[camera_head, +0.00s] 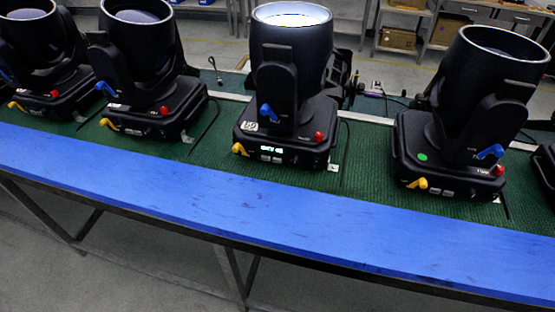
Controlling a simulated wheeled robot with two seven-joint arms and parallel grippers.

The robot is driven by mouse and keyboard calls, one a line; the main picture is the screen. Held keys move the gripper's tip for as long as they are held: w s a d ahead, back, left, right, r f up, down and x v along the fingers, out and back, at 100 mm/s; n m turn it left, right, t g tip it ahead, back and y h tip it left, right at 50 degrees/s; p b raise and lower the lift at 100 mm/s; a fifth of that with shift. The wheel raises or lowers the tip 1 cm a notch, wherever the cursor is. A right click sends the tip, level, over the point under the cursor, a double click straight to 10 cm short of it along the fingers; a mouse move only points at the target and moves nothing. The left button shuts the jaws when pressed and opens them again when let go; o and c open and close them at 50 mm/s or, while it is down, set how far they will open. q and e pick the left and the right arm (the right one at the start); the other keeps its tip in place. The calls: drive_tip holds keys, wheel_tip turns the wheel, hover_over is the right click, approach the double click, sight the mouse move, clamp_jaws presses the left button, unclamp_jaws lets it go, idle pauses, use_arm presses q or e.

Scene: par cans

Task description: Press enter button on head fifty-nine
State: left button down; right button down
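Several black moving-head lights stand in a row on a green-topped bench. The one in the middle (290,75) has a lit lens and a small label that seems to read 59 (250,126). Its base front carries a small glowing green display (271,149) with small buttons (271,158) just below it; which one is enter is too small to tell. A red knob (318,136) is at the base's right, a yellow lever (239,149) at its left and a blue lever (268,113) on its yoke. Neither of my grippers is in view.
Similar heads stand on the left (143,70), far left (45,60) and right (465,115). A blue bench edge (230,205) runs along the front. Cables and small parts lie behind the heads. Floor shows below the bench, with shelves and boxes (398,38) at the back.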

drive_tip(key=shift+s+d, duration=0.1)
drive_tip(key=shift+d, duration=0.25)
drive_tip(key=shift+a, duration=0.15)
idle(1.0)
